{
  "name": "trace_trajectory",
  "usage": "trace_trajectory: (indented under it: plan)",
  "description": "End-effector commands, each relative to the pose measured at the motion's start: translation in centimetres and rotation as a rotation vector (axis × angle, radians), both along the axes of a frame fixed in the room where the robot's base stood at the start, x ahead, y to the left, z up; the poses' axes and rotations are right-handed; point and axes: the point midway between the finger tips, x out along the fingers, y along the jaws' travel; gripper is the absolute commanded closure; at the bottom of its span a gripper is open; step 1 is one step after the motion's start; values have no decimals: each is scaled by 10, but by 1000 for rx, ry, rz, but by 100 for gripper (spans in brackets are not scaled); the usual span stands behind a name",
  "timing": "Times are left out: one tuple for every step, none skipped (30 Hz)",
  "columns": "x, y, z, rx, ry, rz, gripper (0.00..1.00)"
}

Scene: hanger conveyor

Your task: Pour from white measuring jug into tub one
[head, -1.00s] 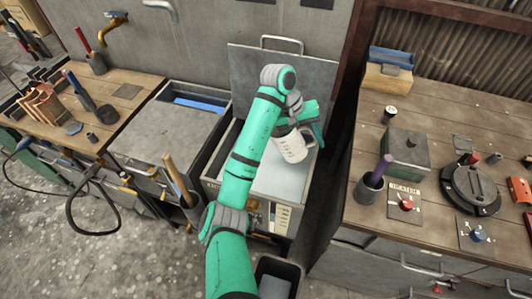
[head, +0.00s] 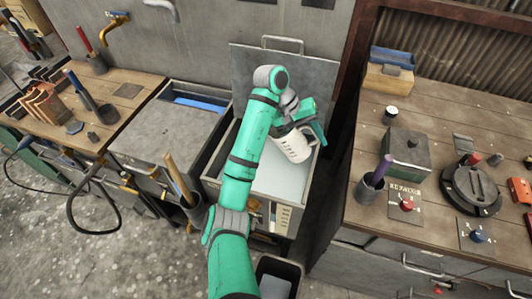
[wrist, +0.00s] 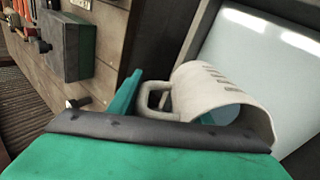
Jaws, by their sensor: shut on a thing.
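The white measuring jug (head: 297,146) has dark marks on its side and is held above the open tub (head: 212,171) in the middle of the head view. My gripper (head: 311,127) is shut on its handle, on the jug's right side. In the wrist view the jug (wrist: 215,90) lies tilted, with a pale blue patch inside its mouth that looks like liquid. The tub holds a smooth pale blue-white surface, and its grey lid (head: 320,75) stands raised behind it. No stream shows. I cannot read any tub number.
A second tub (head: 160,125) to the left is mostly covered, with a blue strip showing at its back. A wooden bench (head: 350,150) with a grey box (head: 406,150) and knobs stands close on the right. A dark bin (head: 277,268) stands on the floor in front.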

Motion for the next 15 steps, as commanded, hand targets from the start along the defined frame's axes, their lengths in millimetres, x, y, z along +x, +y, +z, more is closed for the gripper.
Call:
trace_trajectory:
  plan:
    - [0,0,1,0,-1,0,98]
    - [0,0,1,-2,-1,0,98]
    - [0,0,1,-5,-1,0,98]
    - [0,0,1,-9,0,1,98]
    - [0,0,2,-15,1,1,98]
    - [0,0,2,-24,3,1,98]
    - [0,0,3,-33,4,1,98]
    - [0,0,3,-43,6,1,98]
    - [0,0,4,-56,9,-1,98]
    - [0,0,5,-67,11,0,98]
    - [0,0,6,-77,12,1,98]
    - [0,0,6,-89,14,1,98]
    - [0,-1,7,-95,16,1,98]
    - [0,-1,7,-100,17,0,98]
    - [0,-1,7,-104,17,0,98]
